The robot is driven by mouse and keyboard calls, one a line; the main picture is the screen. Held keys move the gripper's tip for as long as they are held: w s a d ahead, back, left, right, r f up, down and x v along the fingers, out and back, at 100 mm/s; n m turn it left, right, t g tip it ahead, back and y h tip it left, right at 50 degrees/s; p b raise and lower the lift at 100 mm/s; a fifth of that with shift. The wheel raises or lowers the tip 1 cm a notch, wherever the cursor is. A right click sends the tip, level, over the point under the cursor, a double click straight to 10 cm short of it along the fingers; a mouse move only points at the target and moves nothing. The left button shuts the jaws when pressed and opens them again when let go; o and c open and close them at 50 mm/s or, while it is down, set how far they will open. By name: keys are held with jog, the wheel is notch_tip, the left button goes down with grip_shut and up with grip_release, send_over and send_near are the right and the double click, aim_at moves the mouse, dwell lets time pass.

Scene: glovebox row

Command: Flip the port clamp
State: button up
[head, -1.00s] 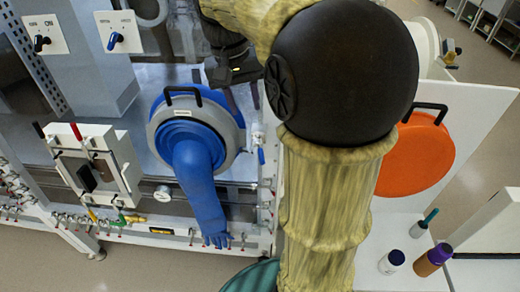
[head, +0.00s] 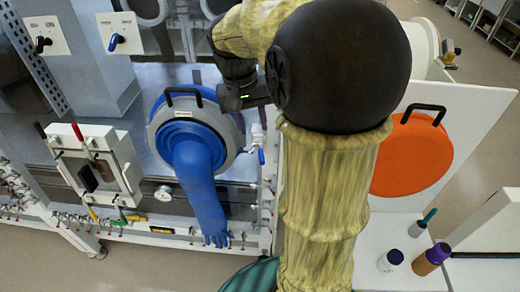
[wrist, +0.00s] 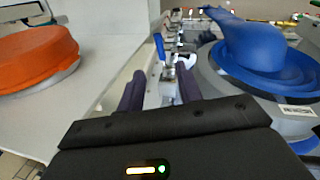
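The port clamp (head: 261,156) sits at the right edge of the blue glove port (head: 160,112); its small blue lever hangs down from a pale bracket. In the wrist view the clamp (wrist: 160,48) shows its blue lever standing up, with metal parts below it. My gripper (wrist: 160,72) is open, with its two dark fingers apart and the clamp ahead, in line with the gap between them. Nothing shows between the fingers close up. In the head view my gripper (head: 258,98) is above the clamp, and my arm partly hides it.
A blue glove (head: 200,185) hangs from the port. An orange round cover (head: 412,155) with a black handle is on the white panel at right. A small square hatch (head: 95,165) is at left. Bottles (head: 432,260) stand on the white surface at lower right.

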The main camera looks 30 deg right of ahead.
aim_at(261, 156)
jog(key=f, duration=0.3)
jog(key=d+f+p, duration=0.1)
jog(key=f, duration=0.6)
jog(key=shift+s+d+f, duration=0.1)
jog(key=shift+s+d, duration=0.25)
grip_shut()
